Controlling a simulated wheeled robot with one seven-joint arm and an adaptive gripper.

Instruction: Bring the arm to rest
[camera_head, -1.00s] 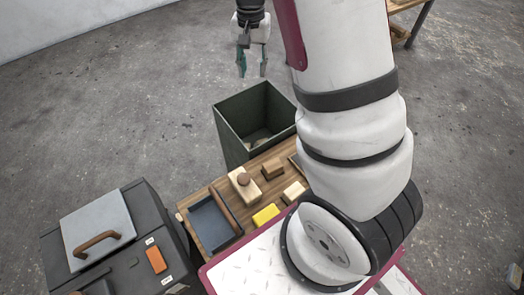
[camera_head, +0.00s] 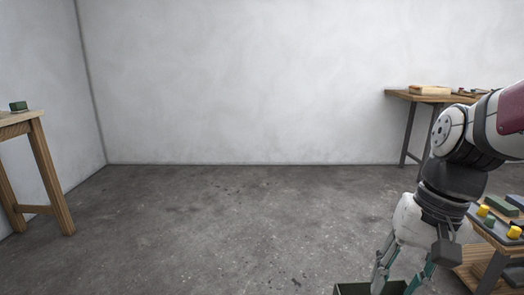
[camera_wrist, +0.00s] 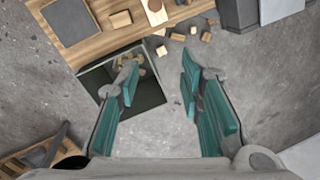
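My gripper (camera_head: 400,276) hangs down at the lower right of the head view, below my bent arm. In the wrist view my gripper (camera_wrist: 160,75) has its two teal fingers spread apart, with only floor and part of a bin showing between them. I see nothing held. The dark green bin (camera_wrist: 152,93) stands below, partly behind the left finger, with several wooden pieces in it. The bin's rim (camera_head: 350,289) just shows at the bottom of the head view, near the fingers.
A wooden worktop (camera_wrist: 97,45) with a dark tray (camera_wrist: 70,20) and blocks borders the bin. Small wooden blocks (camera_wrist: 178,37) lie on the floor beside it. A table (camera_head: 36,125) stands left, another (camera_head: 440,98) at the back right. The middle floor is clear.

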